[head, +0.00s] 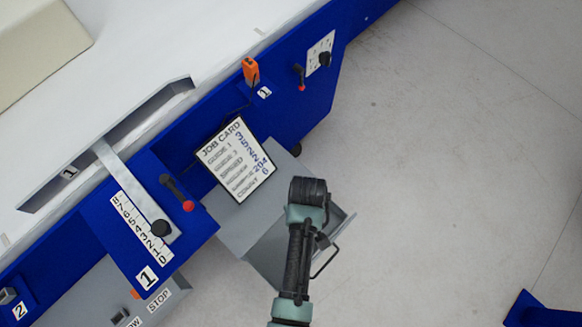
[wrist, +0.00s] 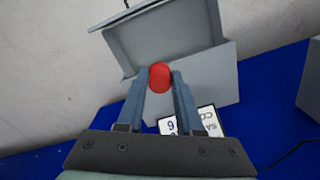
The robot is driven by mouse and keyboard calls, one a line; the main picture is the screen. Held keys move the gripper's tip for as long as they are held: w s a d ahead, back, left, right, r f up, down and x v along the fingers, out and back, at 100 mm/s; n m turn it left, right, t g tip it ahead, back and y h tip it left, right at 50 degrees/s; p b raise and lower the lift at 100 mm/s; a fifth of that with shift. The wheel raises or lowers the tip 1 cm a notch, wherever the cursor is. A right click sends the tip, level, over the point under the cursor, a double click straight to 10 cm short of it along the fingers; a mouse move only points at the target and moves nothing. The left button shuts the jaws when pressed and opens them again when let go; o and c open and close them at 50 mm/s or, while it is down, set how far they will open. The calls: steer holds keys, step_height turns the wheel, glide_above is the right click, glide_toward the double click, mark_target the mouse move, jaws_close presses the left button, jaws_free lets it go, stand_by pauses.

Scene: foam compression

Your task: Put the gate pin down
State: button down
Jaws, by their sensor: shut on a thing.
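My gripper (wrist: 160,80) is shut on a red, rounded piece (wrist: 160,76), which I take to be the gate pin. Only its red end shows between the two fingertips; the rest of it is hidden. In the wrist view it appears in front of an open grey tray (wrist: 120,25) with a raised rim. In the head view my wrist is above the grey tray (head: 240,232) beside the blue machine, and it hides the fingers and the pin. I cannot tell whether the pin touches the tray.
The job card (head: 235,160) leans at the tray's back, and its corner shows in the wrist view (wrist: 208,122). The blue machine side (head: 315,105) carries red-tipped levers (head: 175,192) and an orange piece (head: 250,72). Bare floor (head: 450,150) lies to the right.

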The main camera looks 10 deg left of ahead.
steer(key=f+n+b, duration=0.1)
steer(key=f+b, duration=0.7)
steer(key=f, duration=0.2)
steer(key=s+f+n+b, duration=0.1)
steer(key=f+n+b, duration=0.1)
steer(key=f+b, duration=0.6)
steer(key=f+n+b, duration=0.2)
steer(key=f+b, duration=0.7)
steer(key=f, duration=0.4)
steer(key=shift+s+d+f, duration=0.15)
steer(key=shift+s+f, duration=0.1)
steer(key=shift+s, duration=0.05)
steer(key=shift+f, duration=0.15)
steer(key=c, duration=0.6)
jaws_free()
steer(key=shift+o, duration=0.2)
